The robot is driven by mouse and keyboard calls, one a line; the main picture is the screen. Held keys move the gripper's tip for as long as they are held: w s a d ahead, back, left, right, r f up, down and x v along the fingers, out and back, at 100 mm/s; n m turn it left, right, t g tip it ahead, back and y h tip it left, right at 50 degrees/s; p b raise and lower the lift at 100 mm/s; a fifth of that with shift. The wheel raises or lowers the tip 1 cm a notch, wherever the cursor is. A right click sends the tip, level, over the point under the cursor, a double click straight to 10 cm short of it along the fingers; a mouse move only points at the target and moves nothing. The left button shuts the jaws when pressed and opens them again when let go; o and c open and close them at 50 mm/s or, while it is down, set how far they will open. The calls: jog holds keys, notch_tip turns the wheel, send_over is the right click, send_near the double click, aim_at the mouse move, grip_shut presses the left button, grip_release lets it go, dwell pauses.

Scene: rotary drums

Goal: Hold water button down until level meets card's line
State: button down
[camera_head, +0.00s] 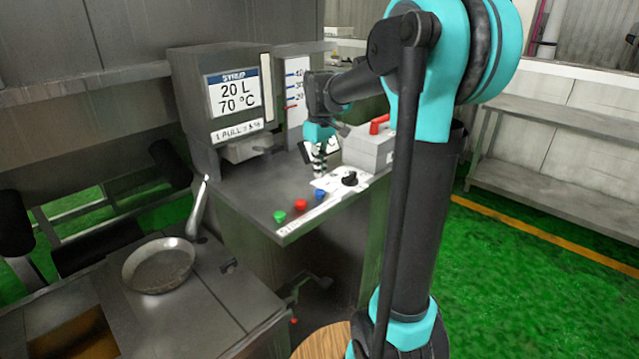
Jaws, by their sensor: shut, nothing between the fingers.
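A card (234,96) headed "SYRUP" reads 20 L and 70 °C, on the grey housing. A white level scale (297,84) with blue marks and a lower red mark stands to its right; I cannot make out the liquid level. On the console's front edge are a green button (279,216), a red button (300,205) and a blue button (320,195). Their labels are too small to read, so I cannot tell which is water. My gripper (319,172) is shut and empty, pointing down just behind the blue button. I cannot tell whether it touches anything.
A black knob (349,179) sits right of the blue button. A grey box with a red handle (379,124) stands behind it. A label below the card seems to read "1 PULL = 5 %". A metal pan (158,264) lies on the left counter. Open green floor lies right.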

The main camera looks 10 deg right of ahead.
aim_at(320, 191)
jog(key=shift+f, duration=2.3)
jog(key=shift+f, duration=0.55)
jog(key=shift+s+f, duration=0.15)
jog(key=shift+f, duration=0.45)
dwell(3.5)
jog(key=shift+w+r, duration=0.2)
jog(key=shift+r, duration=0.2)
notch_tip(320, 191, up, 13)
jog(key=shift+r, duration=0.2)
